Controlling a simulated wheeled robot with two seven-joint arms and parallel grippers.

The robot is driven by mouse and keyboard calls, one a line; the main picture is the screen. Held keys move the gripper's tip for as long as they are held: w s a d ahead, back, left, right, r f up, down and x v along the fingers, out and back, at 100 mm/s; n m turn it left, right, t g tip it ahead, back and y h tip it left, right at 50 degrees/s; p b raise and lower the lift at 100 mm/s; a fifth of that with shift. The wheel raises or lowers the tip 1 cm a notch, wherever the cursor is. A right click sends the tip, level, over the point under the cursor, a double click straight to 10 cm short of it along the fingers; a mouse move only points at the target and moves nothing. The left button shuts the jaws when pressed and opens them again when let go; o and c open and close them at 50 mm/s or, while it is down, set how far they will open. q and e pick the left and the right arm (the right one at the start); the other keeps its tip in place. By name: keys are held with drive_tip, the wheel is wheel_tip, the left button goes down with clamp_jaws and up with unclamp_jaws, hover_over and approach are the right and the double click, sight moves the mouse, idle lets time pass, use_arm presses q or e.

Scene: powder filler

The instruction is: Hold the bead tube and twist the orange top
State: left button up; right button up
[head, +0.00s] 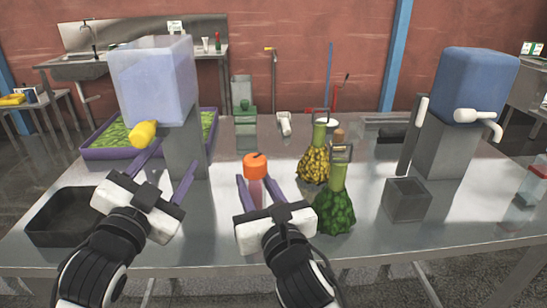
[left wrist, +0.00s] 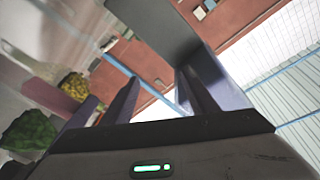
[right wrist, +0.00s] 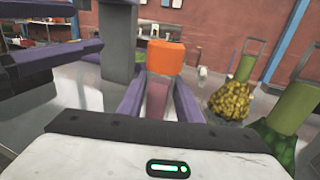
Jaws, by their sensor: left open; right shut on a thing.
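The bead tube (head: 255,190) stands upright in the head view, with a pinkish body and an orange top (head: 256,165). My right gripper (head: 256,192) is shut on the tube's body, below the orange top. The right wrist view shows the orange top (right wrist: 166,56) above the pinkish tube (right wrist: 157,100) between the purple fingers. My left gripper (head: 170,172) is open and empty, left of the tube and apart from it. Its spread fingers show in the left wrist view (left wrist: 155,95). The tube's lower end is hidden by my right gripper.
A dispenser with a pale tank (head: 152,80) and yellow nozzle (head: 143,134) stands behind my left gripper. Yellow (head: 315,165) and green (head: 335,210) bead flasks stand close right of the tube. A black tray (head: 60,215) lies left; a blue-tank dispenser (head: 470,85) stands right.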

sight(254, 165)
use_arm(q)
drive_tip(key=w+d+f+m+g+h, duration=0.25)
drive_tip(key=d+f+m+h, duration=0.25)
drive_tip(key=d+m+h, duration=0.65)
drive_tip(key=w+a+g, duration=0.1)
drive_tip(key=g, duration=0.2)
drive_tip(key=w+a+f+n+g, duration=0.1)
drive_tip(key=a+g, duration=0.1)
drive_tip(key=g, duration=0.2)
drive_tip(key=w+a+g, duration=0.1)
drive_tip(key=a+g, duration=0.1)
drive_tip(key=g, duration=0.1)
drive_tip(key=shift+w+f+n+g+h, duration=0.15)
drive_tip(key=shift+w+n+g+h, duration=0.1)
drive_tip(key=shift+n+g, duration=0.1)
drive_tip(key=s+d+r+n+g+h, duration=0.1)
drive_tip(key=s+r+n+g+h, duration=0.1)
drive_tip(key=s+r+g, duration=0.4)
drive_tip(key=d+t, duration=0.1)
drive_tip(key=d, duration=1.1)
drive_tip(key=shift+r, duration=0.25)
